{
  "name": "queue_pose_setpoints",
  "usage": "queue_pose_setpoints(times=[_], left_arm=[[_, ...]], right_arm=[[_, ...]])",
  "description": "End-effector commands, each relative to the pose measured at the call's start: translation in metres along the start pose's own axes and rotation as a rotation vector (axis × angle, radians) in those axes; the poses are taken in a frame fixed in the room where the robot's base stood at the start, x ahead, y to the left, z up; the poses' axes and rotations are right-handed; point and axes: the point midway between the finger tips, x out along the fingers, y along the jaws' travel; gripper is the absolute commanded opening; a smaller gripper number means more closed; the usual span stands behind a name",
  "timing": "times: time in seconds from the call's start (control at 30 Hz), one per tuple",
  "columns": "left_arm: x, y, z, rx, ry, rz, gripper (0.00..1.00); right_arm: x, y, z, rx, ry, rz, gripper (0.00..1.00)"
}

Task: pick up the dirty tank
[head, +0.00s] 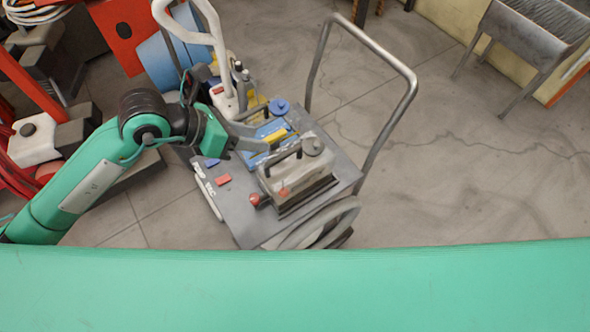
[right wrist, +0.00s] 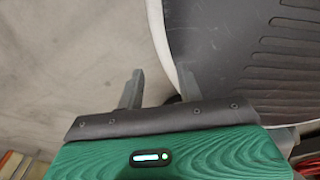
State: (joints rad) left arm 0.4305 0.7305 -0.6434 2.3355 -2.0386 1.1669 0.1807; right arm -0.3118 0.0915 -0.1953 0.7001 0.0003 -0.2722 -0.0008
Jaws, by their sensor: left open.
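A grey cart (head: 232,218) carries two tanks. One is a beige-grey tank (head: 318,168) with a dark handle, a round grey cap and a small red knob. The other is a blue tank (head: 268,131) with a blue cap, just behind it. No label tells me which is the dirty tank. My left gripper (head: 262,138) is open over the cart, its fingers at the blue tank, behind and left of the beige-grey tank; I cannot tell whether they touch. My right gripper (right wrist: 160,88) shows only in the right wrist view, open, with nothing visible held between its fingers.
The cart has a tall tubular handle (head: 402,105) on its right and a coiled grey hose (head: 322,222) in front. Red and white equipment (head: 35,143) crowds the left. A dark ribbed surface (right wrist: 255,50) lies close beyond my right fingers.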

Motion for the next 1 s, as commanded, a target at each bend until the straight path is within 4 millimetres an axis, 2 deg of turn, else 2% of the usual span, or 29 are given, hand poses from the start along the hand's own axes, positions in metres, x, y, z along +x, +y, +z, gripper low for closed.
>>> queue_pose_setpoints(times=[0.17,0.33,0.5,0.7,0.83,1.0], left_arm=[[0.001,0.013,-0.007,0.026,0.055,0.063,0.41],[0.03,0.014,-0.009,0.024,0.06,0.063,0.41],[0.062,0.017,-0.01,0.025,0.058,0.064,0.41],[0.081,0.018,-0.012,0.027,0.057,0.064,0.41],[0.091,0.018,-0.011,0.026,0.057,0.063,0.41],[0.117,0.018,-0.013,0.025,0.058,0.063,0.41]], right_arm=[[-0.001,-0.005,-0.002,0.002,0.003,-0.005,0.36],[-0.006,-0.014,-0.001,0.007,0.004,-0.015,0.36],[-0.009,-0.017,0.012,0.005,-0.006,-0.018,0.36],[-0.01,-0.013,0.023,0.001,-0.02,-0.014,0.36],[-0.016,-0.009,0.022,0.0,-0.017,-0.01,0.36],[-0.026,-0.007,0.018,-0.001,-0.013,-0.009,0.36]])
